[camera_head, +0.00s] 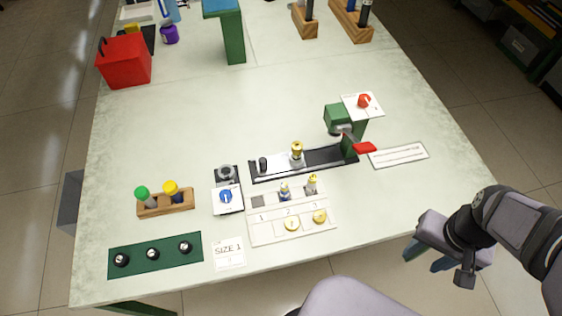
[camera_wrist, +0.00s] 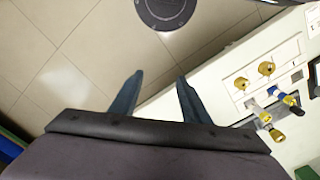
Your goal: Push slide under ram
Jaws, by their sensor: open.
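A white slide (camera_head: 279,162) sits in a black track (camera_head: 325,159), toward its left end. A black knob (camera_head: 263,165) stands on the slide's left part, and a brass-topped piece (camera_head: 297,149) stands upright at its right end. The green press (camera_head: 337,118) with a red handle (camera_head: 364,148) stands at the track's right end; its ram is too small to make out clearly. The slide is apart from the press. My gripper (camera_head: 428,261) is open and empty beyond the table's front right edge, away from the slide. Its spread fingers (camera_wrist: 156,85) show over the floor in the wrist view.
A numbered white tray (camera_head: 262,229) with brass pieces lies in front of the track. A blue-knobbed device (camera_head: 226,198) stands left of it. A white marked plate (camera_head: 398,154) lies right of the press. The table's front right area is clear.

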